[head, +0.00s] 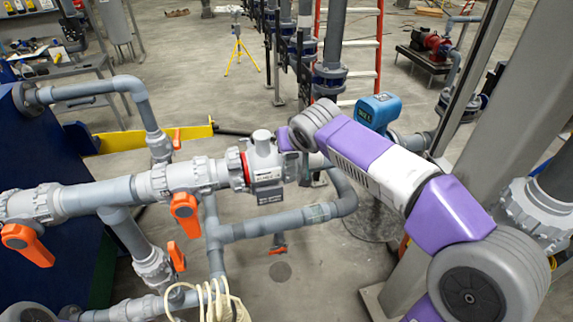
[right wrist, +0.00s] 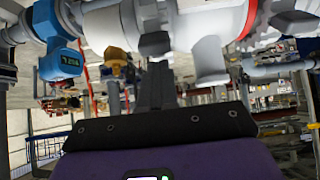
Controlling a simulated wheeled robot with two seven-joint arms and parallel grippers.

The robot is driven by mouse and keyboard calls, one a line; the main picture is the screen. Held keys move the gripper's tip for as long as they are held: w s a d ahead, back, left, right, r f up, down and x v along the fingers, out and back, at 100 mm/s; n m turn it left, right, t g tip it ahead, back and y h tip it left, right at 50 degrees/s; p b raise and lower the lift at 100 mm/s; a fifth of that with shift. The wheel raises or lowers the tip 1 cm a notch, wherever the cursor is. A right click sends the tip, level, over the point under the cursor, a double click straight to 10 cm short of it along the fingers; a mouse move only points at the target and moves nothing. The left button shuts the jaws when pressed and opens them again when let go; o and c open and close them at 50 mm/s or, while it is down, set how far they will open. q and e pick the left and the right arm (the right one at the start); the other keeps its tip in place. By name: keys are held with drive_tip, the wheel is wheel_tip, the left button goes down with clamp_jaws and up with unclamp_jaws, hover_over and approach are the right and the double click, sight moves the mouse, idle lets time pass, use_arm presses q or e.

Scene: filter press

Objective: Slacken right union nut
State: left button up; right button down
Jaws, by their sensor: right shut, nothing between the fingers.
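The grey check-valve-like fitting (head: 265,165) sits in the horizontal grey pipe in the head view, with a red ring and a ribbed union nut (head: 236,168) on its left side. The right union nut (head: 303,165) is at the fitting's right end, largely hidden by my right arm. My right gripper (head: 290,140) reaches in from the right beside that end; its fingertips are hard to make out. In the right wrist view my shut, empty fingers (right wrist: 156,88) point up towards the pipework, just below the grey pipe (right wrist: 120,28). I cannot tell whether they touch it. My left gripper is out of view.
Orange-handled valves (head: 184,210) line the pipe to the left. A grey loop pipe (head: 290,222) runs below the fitting. A blue meter (head: 380,108) stands behind my right arm and shows in the wrist view (right wrist: 60,50). A steel column (head: 490,150) stands close on the right.

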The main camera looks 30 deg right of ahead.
drive_tip(key=shift+w+f, duration=0.2)
drive_tip(key=shift+f, duration=0.1)
